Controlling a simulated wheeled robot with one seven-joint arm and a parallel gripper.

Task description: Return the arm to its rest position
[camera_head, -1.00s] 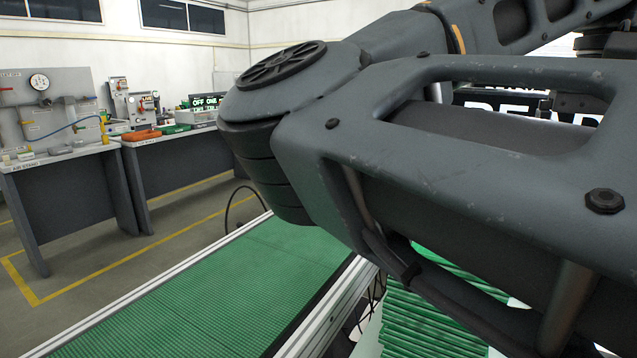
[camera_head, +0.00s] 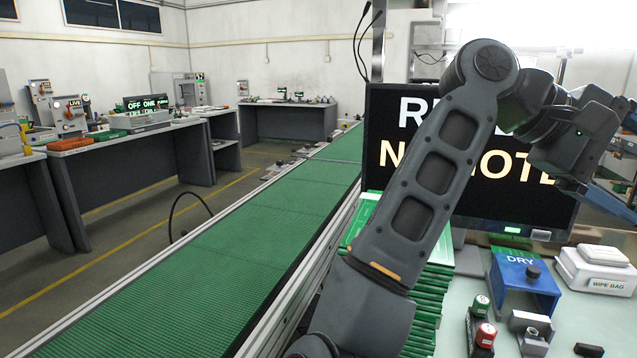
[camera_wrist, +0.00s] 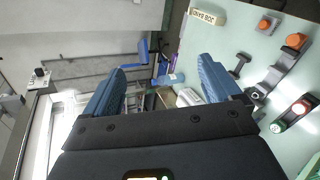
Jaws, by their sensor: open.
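My arm rises from the bottom middle of the head view, bends at an elbow high in front of the dark sign screen (camera_head: 400,115), and reaches to the right. My gripper (camera_wrist: 160,72) shows in the wrist view with its two blue fingers wide apart and nothing between them. In the head view the gripper end is at the right, above the pale worktable (camera_head: 575,325), partly hidden by its own wrist and clear of the tabletop.
A long green conveyor (camera_head: 240,250) runs along the left of the worktable. A blue DRY box (camera_head: 523,283), a white wipe bag box (camera_head: 598,270) and red and green capped pieces (camera_head: 484,337) are on the worktable. Benches (camera_head: 120,165) stand at the far left.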

